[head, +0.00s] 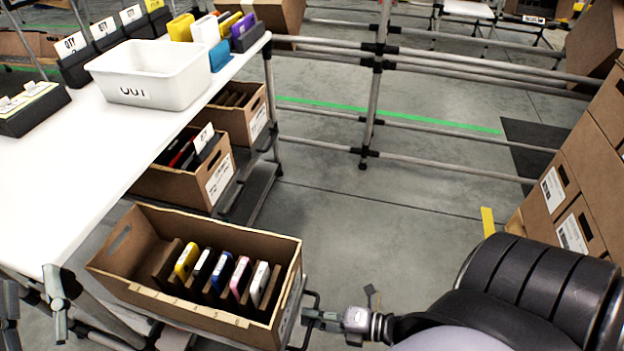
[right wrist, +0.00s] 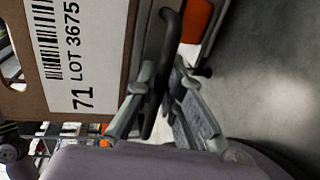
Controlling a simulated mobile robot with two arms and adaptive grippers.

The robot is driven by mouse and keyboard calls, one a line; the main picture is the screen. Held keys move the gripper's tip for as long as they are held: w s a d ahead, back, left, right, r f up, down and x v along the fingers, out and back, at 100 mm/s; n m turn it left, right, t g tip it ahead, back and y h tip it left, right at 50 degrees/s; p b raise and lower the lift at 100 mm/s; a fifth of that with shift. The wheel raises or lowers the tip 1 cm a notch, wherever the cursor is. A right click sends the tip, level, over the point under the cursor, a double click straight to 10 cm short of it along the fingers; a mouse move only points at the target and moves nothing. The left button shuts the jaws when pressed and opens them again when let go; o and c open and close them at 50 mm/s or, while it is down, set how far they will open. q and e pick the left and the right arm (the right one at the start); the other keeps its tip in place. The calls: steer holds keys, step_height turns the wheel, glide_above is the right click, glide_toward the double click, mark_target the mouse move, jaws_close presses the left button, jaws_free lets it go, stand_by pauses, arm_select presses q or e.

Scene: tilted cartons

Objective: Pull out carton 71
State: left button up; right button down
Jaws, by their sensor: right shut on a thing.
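Carton 71 (head: 215,222) is an open brown carton at the lower left of the head view. Several coloured slabs stand in its slots. Its white label in the right wrist view (right wrist: 75,55) reads 71 LOT 3675. It sits on a tilted carrier with a dark bar handle (right wrist: 166,70) at its front. My right gripper (head: 318,318) is beside the carton's right end, its arm coming from the right. In the right wrist view my right gripper (right wrist: 160,92) has its fingers shut on the handle.
A white table (head: 60,170) with a white bin (head: 150,75) stands above and left. More cartons (head: 185,180) sit in a row behind carton 71. Stacked cartons (head: 590,150) stand at the right. The grey floor between (head: 370,230) is clear.

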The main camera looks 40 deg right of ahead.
steer(key=c, duration=1.7)
jaws_free()
steer(key=v, duration=1.2)
